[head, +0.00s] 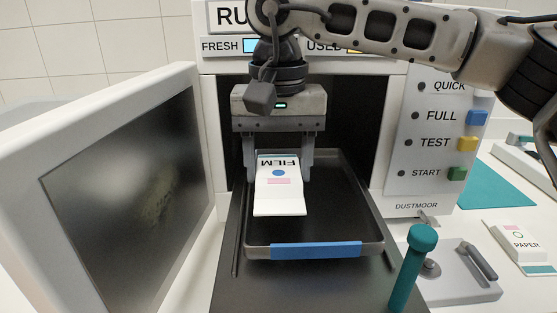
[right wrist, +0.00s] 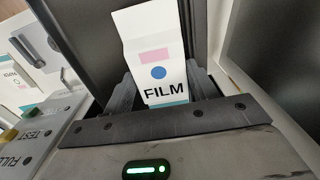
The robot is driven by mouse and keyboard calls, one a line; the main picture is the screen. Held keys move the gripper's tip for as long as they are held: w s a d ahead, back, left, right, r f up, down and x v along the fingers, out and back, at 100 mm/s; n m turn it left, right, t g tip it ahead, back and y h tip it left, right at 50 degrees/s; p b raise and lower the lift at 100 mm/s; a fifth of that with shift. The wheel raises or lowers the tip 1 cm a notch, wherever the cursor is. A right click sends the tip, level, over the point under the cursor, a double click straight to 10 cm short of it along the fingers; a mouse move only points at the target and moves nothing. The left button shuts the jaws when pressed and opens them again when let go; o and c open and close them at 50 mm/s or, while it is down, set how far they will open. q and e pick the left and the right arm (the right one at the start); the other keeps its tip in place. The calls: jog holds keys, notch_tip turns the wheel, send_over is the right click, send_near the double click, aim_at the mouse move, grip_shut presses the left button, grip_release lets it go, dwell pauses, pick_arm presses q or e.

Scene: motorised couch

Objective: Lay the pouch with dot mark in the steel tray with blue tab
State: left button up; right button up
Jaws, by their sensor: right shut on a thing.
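The pouch with dot mark (head: 280,198) is white, with the word FILM, a blue dot and a pink stripe. My right gripper (head: 279,168) is shut on it, a finger on each side. The pouch also shows between the fingers in the right wrist view (right wrist: 155,45). The steel tray with blue tab (head: 371,222) is a dark, shallow tray with the blue tab (head: 316,249) on its front edge. The pouch is over the tray's rear left part; I cannot tell whether it touches the floor. My left gripper is not in view.
The tray rests on a dark pulled-out bed (head: 300,285) before the machine's opening. The machine's door (head: 120,190) stands open at left. A teal-topped post (head: 412,265) stands close at the tray's front right. A PAPER pouch (head: 524,243) lies farther right.

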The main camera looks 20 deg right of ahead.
dwell(0.4)
jog(key=o, duration=1.1)
jog(key=shift+c, duration=0.2)
notch_tip(320, 180, up, 16)
jog(key=p, duration=0.2)
jog(key=shift+p, duration=0.3)
